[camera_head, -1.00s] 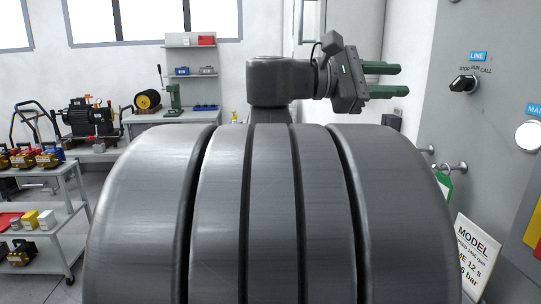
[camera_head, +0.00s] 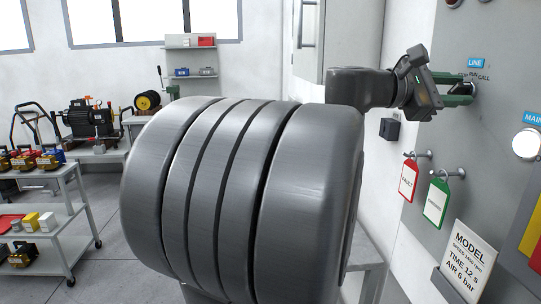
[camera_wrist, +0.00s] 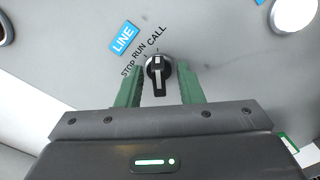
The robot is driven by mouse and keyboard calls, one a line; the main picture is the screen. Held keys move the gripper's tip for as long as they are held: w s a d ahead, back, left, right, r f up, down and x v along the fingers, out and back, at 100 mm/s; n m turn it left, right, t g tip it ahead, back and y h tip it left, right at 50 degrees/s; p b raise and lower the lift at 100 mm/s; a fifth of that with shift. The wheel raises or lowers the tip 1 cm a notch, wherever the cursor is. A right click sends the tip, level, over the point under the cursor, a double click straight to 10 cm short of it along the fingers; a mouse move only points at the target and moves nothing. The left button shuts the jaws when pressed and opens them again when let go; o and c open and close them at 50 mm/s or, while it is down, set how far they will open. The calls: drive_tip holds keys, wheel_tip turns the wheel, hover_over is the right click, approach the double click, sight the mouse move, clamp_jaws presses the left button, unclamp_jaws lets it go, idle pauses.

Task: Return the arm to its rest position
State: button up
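My gripper (camera_head: 462,88) is at the end of my arm at upper right in the head view, with its green fingers pointing at the grey panel. The wrist view shows the fingers (camera_wrist: 160,72) open, one on each side of a black rotary knob (camera_wrist: 158,72) with a white line. Gaps show between knob and fingers, and nothing is held. The knob sits under the blue LINE label (camera_wrist: 123,39), near the words STOP, RUN and CALL. I cannot tell which word it points to. In the head view the fingers partly hide the knob.
Below the knob, a red tag (camera_head: 408,180) and a green tag (camera_head: 436,202) hang on pegs, above a MODEL card (camera_head: 468,252). A white lamp (camera_head: 527,141) is at right. A shelf cart (camera_head: 65,218) stands at left. Floor between cart and my arm is clear.

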drive_tip(key=n+p, duration=0.2)
drive_tip(key=p, duration=0.1)
drive_tip(key=n+p, duration=0.6)
drive_tip(key=shift+w+a+r, duration=0.1)
drive_tip(key=shift+a+r, duration=0.05)
drive_tip(key=shift+r, duration=0.2)
drive_tip(key=shift+a+f+n, duration=0.25)
drive_tip(key=shift+a+n, duration=0.15)
drive_tip(key=shift+a, duration=1.2)
